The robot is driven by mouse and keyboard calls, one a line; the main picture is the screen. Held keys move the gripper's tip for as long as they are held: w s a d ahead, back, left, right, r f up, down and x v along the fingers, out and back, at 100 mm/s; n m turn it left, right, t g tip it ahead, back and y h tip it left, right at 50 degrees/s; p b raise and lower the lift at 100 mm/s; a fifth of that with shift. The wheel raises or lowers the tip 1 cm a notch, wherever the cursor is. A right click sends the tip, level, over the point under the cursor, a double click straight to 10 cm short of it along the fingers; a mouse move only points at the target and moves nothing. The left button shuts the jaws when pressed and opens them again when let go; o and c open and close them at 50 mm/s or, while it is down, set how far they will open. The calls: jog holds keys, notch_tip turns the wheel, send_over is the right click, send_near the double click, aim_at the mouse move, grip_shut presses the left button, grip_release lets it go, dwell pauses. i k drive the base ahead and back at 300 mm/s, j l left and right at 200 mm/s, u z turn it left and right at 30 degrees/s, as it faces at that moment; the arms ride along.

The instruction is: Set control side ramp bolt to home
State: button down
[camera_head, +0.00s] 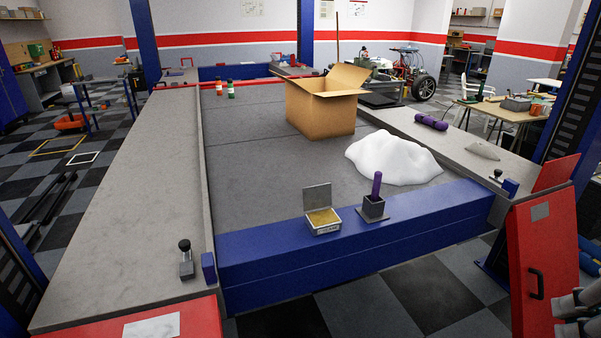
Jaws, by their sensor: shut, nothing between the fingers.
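Two small bolts with black knobs stand on the lift's two grey runways. The left bolt (186,261) stands upright on a grey bracket beside a blue block (208,267), near a red ramp (190,322). The right bolt (496,176) is beside another blue block (511,187), above a red ramp panel (541,262) with a black handle. I cannot tell which side is the control side. My gripper (574,328) is partly in view at the lower right corner, shut and empty, in front of the right red panel and apart from both bolts.
The blue crossbeam (350,241) carries an open tin (322,222) and a purple-handled tool in a grey holder (374,207). A cardboard box (320,112), a white heap (393,160) and bottles are on the deck. A blue post (572,110) rises at right.

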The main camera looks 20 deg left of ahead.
aim_at(184, 245)
jog(key=i+j+u, duration=0.2)
jog(key=i+u, duration=0.15)
jog(key=u, duration=0.15)
jog(key=i+u, duration=0.35)
jog(key=u, duration=0.15)
jog(key=i+u, duration=0.45)
jog(key=i+l+u, duration=0.2)
jog(key=u, duration=0.3)
jog(key=i+l+u, duration=0.3)
jog(key=u, duration=0.2)
jog(key=i+l+u, duration=0.2)
jog(key=l+u, duration=0.3)
